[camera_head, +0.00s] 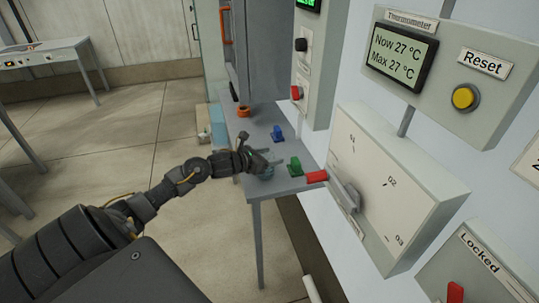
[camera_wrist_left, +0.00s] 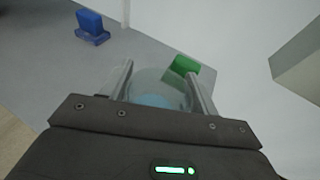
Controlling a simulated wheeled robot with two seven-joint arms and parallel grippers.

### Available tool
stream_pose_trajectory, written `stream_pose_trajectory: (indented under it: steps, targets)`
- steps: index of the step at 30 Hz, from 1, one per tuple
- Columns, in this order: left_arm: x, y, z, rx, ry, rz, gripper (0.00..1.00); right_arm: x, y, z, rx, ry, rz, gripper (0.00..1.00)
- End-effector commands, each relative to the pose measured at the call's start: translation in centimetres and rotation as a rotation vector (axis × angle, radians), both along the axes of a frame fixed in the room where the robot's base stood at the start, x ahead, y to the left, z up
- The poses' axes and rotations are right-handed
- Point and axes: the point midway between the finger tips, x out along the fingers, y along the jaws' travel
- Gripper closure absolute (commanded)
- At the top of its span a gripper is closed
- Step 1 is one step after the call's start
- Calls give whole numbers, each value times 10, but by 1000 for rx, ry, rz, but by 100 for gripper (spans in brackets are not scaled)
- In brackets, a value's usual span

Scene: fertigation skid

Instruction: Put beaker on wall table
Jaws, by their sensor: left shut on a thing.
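My left gripper (camera_head: 262,162) is over the grey wall table (camera_head: 258,189), near its front edge. In the left wrist view its two fingers (camera_wrist_left: 158,88) are shut on a clear beaker (camera_wrist_left: 152,82) with a pale blue bottom. The beaker shows between the fingers, and the gripper body hides its near part. In the head view the beaker (camera_head: 267,173) is small and partly covered by the gripper. I cannot tell whether it touches the tabletop. My right gripper is not in view.
A green object (camera_head: 295,166) stands just right of the beaker; a blue one (camera_head: 277,133) and an orange one (camera_head: 243,111) stand further back. Another table (camera_head: 45,55) stands far left.

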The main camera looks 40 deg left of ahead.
Motion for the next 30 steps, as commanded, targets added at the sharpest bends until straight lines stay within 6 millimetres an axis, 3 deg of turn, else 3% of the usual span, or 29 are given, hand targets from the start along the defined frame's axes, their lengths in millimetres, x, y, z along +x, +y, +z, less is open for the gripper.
stream_pose_trajectory:
  steps: [10,11,15,26,30]
  targets:
    - [0,0,-3,1,-1,0,69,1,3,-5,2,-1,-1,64]
    - [0,0,-3,1,0,0,36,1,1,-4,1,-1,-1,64]
    - [0,0,-2,1,0,0,18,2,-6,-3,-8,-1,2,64]
    - [0,0,2,0,0,0,18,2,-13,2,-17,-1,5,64]
    - [-16,5,2,5,3,0,18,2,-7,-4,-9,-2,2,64]
